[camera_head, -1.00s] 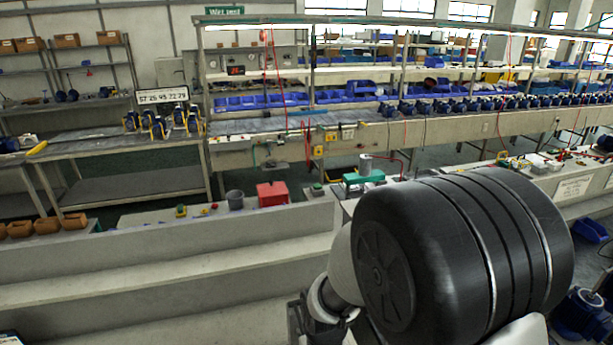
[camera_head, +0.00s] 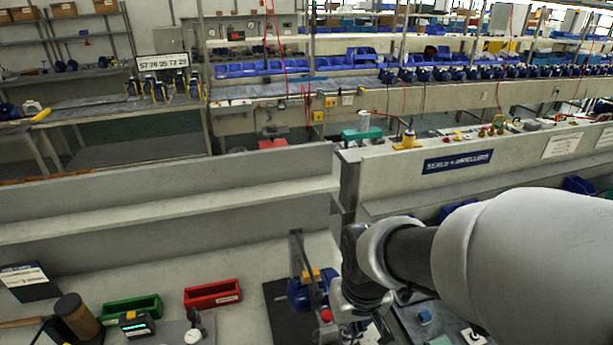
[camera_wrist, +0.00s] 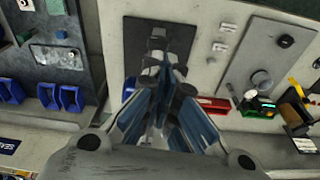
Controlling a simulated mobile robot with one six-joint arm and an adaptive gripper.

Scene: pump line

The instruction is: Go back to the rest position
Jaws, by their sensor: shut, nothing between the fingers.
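My gripper (camera_wrist: 160,72) is shut and empty in the wrist view. Its fingers come together over a dark mat on the bench. In the head view my arm reaches in from the right, and its wrist end hangs over the front workbench (camera_head: 232,262). The fingertips there are hard to make out at the bottom edge. A blue pump (camera_head: 308,290) stands just left of my wrist, partly hidden by it. From these frames I cannot tell whether they touch.
A green bin (camera_head: 131,309) and a red bin (camera_head: 212,294) stand left on the bench. A sign reading SEALS + IMPELLERS (camera_head: 457,162) is on the raised ledge behind my arm. Bench space behind the bins is clear.

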